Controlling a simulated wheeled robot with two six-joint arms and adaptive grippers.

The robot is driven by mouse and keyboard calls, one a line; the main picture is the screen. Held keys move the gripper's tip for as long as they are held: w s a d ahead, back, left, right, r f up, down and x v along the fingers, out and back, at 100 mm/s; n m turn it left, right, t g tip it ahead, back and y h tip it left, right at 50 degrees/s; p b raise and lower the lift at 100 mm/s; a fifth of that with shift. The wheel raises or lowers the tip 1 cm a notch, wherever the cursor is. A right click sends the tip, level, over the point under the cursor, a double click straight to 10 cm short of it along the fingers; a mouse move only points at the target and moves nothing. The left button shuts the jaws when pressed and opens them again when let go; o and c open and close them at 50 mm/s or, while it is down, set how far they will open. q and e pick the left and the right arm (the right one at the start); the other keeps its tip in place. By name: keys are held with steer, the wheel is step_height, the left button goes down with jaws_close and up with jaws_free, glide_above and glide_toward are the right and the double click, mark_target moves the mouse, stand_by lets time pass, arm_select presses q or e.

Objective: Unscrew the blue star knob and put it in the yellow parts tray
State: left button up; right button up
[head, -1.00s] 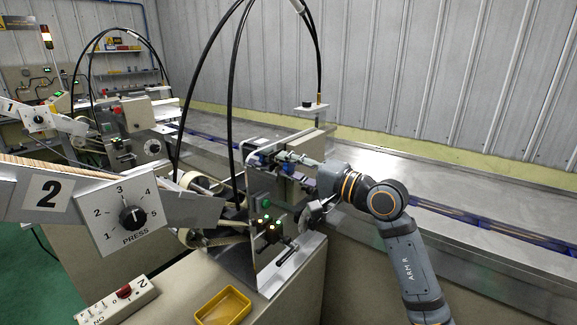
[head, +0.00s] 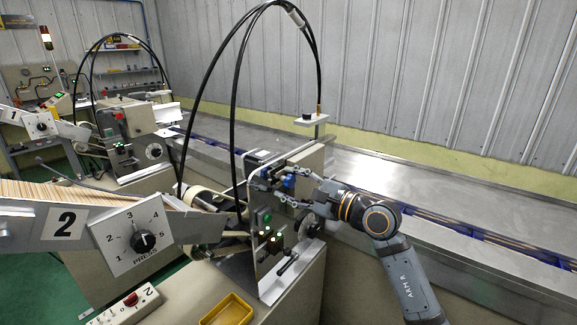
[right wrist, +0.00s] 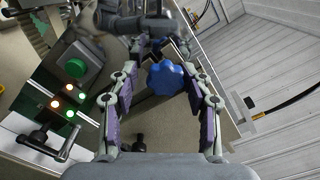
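The blue star knob (right wrist: 166,78) sits on the machine's front between the two fingers of my right gripper (right wrist: 163,58) in the right wrist view. The fingers are spread, with a visible gap on each side of the knob. In the head view the knob (head: 289,182) is small and partly covered by my right gripper (head: 270,180), which reaches in from the right. The yellow parts tray (head: 228,311) lies on the near ledge at the bottom of the head view, and its inside looks empty where visible. My left gripper is out of view.
A green button (right wrist: 76,67) and lit lamps are on the panel beside the knob, with a lever handle (head: 288,264) below. A handwheel (head: 310,225) sits below my right gripper. A PRESS dial plate (head: 135,238) and red-switch box (head: 127,304) stand left of the tray.

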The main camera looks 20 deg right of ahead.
steer(key=m+p, duration=0.3)
steer(key=m, duration=0.1)
steer(key=r+m+p, duration=0.1)
steer(key=m+p, duration=0.2)
steer(key=p, duration=0.1)
steer(key=shift+a+r+m, duration=0.1)
steer(key=shift+r+m, duration=0.05)
steer(key=shift+m, duration=0.25)
steer(key=m+p, duration=0.9)
steer(key=shift+w+f+p, duration=0.1)
steer(key=shift+f+p, duration=0.2)
steer(key=shift+p, duration=0.05)
steer(key=shift+f+m, duration=0.2)
steer(key=shift+m, duration=0.3)
steer(key=shift+f, duration=0.15)
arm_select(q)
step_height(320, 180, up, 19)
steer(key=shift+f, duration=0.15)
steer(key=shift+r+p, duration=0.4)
arm_select(e)
steer(key=shift+r, duration=0.4)
